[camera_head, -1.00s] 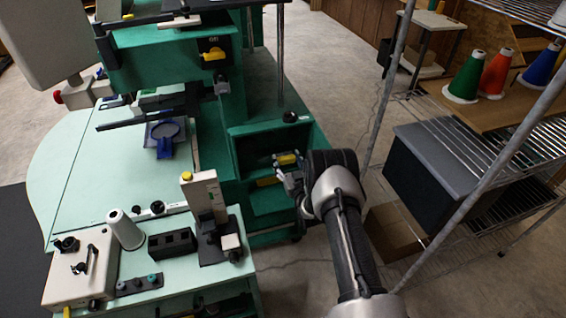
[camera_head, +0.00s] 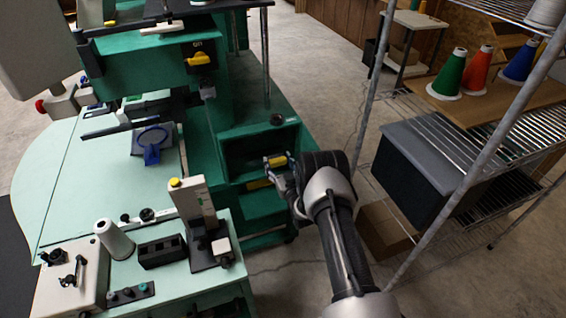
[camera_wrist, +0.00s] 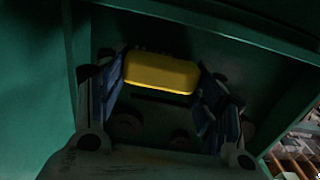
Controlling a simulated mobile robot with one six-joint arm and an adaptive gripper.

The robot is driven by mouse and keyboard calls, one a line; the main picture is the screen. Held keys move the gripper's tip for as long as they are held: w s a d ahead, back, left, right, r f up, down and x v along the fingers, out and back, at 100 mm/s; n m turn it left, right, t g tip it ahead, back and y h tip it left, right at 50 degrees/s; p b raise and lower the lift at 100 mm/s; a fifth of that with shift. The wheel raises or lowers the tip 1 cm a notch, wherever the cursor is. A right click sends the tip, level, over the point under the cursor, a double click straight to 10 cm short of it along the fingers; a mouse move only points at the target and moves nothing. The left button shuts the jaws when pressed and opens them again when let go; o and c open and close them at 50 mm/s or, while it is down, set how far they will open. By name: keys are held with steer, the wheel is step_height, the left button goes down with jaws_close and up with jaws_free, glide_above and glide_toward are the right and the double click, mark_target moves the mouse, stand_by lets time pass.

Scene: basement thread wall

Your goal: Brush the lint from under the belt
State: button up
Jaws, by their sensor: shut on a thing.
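My gripper (camera_wrist: 160,95) is shut on a yellow-handled brush (camera_wrist: 160,73), gripped crosswise between its two fingers. Small pale bristle tips show along the brush's far edge in the wrist view. In the head view the brush (camera_head: 276,161) and my gripper (camera_head: 280,170) are at the right side of an open compartment (camera_head: 240,160) in the green machine. Dark round shapes (camera_wrist: 180,138), perhaps pulleys, show dimly behind the fingers. I cannot make out the belt or any lint in the dark interior. Whether the bristles touch anything is not clear.
Green compartment walls (camera_wrist: 35,90) lie close around my gripper. A wire shelf rack (camera_head: 470,195) with a dark box (camera_head: 430,165) and thread cones (camera_head: 478,68) stands close right of my arm. A pale bench (camera_head: 110,280) with a white cone (camera_head: 113,238) is at front left.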

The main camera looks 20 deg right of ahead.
steer(key=shift+w+a+r, duration=0.1)
steer(key=shift+a+r, duration=0.05)
steer(key=shift+a, duration=0.8)
steer(key=shift+w+a+r, duration=0.1)
steer(key=shift+a, duration=0.8)
steer(key=shift+c, duration=0.4)
steer(key=shift+s+a+f, duration=0.1)
steer(key=shift+a, duration=1.05)
steer(key=shift+s+a+f, duration=0.1)
steer(key=shift+a, duration=1.05)
steer(key=shift+w+a, duration=0.1)
steer(key=shift+a, duration=1.55)
steer(key=shift+r, duration=0.1)
steer(key=s+p, duration=0.3)
steer(key=s, duration=0.3)
steer(key=s+p, duration=0.1)
steer(key=s, duration=0.2)
